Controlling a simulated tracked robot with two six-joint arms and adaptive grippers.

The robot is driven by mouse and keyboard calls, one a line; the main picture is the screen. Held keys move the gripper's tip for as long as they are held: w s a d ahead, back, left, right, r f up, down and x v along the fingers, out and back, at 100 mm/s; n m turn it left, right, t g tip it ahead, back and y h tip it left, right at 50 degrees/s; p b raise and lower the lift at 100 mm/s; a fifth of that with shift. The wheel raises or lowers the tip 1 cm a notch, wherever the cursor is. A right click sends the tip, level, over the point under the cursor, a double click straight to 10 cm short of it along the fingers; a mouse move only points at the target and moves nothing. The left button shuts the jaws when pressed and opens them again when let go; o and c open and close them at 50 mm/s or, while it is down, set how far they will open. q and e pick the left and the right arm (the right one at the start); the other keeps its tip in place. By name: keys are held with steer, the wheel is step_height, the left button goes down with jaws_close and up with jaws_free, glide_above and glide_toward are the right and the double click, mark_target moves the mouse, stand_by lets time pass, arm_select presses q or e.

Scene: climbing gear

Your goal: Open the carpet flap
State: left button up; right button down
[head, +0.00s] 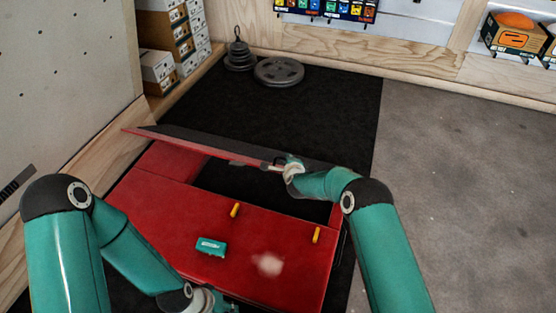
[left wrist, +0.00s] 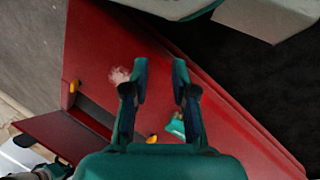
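The red crash pad (head: 170,220) lies on the black mat in the head view. Its carpet flap (head: 200,147), with a dark upper face and red edge, is raised and tilted across the far side, with a dark gap beneath. My right gripper (head: 284,163) is at the flap's near edge, touching or almost touching it; its fingers are too small to read. My left gripper (head: 222,303) is low at the pad's near edge. In the left wrist view my left gripper (left wrist: 160,72) is open and empty above the red surface.
A teal brush-like block (head: 211,246), a white chalk smudge (head: 268,264) and two yellow tabs (head: 235,210) are on the pad. Weight plates (head: 279,71) and a kettlebell-like stack (head: 239,55) stand behind. Boxes (head: 170,45) line the left wall. Grey floor at right is clear.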

arm_select(q)
steer(key=shift+a+f, duration=0.1)
steer(key=shift+c, duration=1.2)
steer(key=shift+w+a+f, duration=0.1)
steer(key=shift+a+f, duration=0.05)
steer(key=shift+f, duration=0.05)
jaws_close()
steer(key=w+d+f+n+t+h, duration=0.2)
steer(key=w+n+h, duration=0.2)
steer(key=w+n, duration=1.3)
steer(key=w+a+r+n+t+y, duration=0.1)
steer(key=w+a+r+n+t, duration=0.2)
steer(key=w, duration=0.4)
steer(key=w+a+r+n+t+y, duration=0.1)
steer(key=w+a+r+n+t, duration=0.1)
steer(key=w+a+n+t, duration=0.25)
steer(key=w+a+r+n+t, duration=0.2)
steer(key=w+n, duration=0.3)
steer(key=w, duration=0.3)
steer(key=w+d, duration=0.4)
steer(key=w, duration=0.7)
steer(key=shift+y, duration=0.4)
